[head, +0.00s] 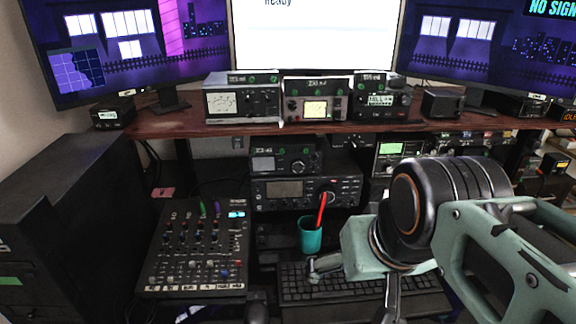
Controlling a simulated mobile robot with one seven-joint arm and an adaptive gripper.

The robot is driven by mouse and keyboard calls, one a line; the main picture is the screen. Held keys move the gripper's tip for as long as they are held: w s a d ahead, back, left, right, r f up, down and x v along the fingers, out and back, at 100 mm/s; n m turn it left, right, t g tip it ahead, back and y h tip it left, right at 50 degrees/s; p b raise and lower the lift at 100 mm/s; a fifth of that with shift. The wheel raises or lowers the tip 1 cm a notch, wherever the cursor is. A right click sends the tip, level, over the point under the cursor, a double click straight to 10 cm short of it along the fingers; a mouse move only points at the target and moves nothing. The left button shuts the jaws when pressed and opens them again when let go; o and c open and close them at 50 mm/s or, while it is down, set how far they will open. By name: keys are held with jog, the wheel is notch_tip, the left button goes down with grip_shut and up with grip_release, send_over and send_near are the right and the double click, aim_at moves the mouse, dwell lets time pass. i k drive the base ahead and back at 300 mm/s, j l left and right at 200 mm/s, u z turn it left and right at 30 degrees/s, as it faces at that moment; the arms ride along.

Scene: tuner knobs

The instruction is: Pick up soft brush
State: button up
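A red stick-like handle (322,209) stands tilted in a teal cup (310,238), in the middle of the head view. It may be the soft brush, but its lower end is hidden in the cup and I see no bristles. My gripper (350,296) hangs over the keyboard, to the right of and nearer than the cup. Its two fingers are spread apart and nothing shows between them. It appears apart from the cup and the red handle.
A black keyboard (300,284) lies below my gripper. A mixer (197,250) with knobs and sliders is at the left. Stacked radios (305,190) stand behind the cup, under a wooden shelf (160,125) bearing more devices. A dark cabinet (75,210) fills the left side.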

aim_at(316, 225)
jog(key=j+z, duration=0.15)
jog(key=z, duration=1.45)
jog(key=k+j, duration=0.2)
jog(key=k, duration=0.2)
jog(key=l, duration=0.15)
jog(key=i+j, duration=0.1)
jog(key=j, duration=0.45)
jog(key=z, duration=0.05)
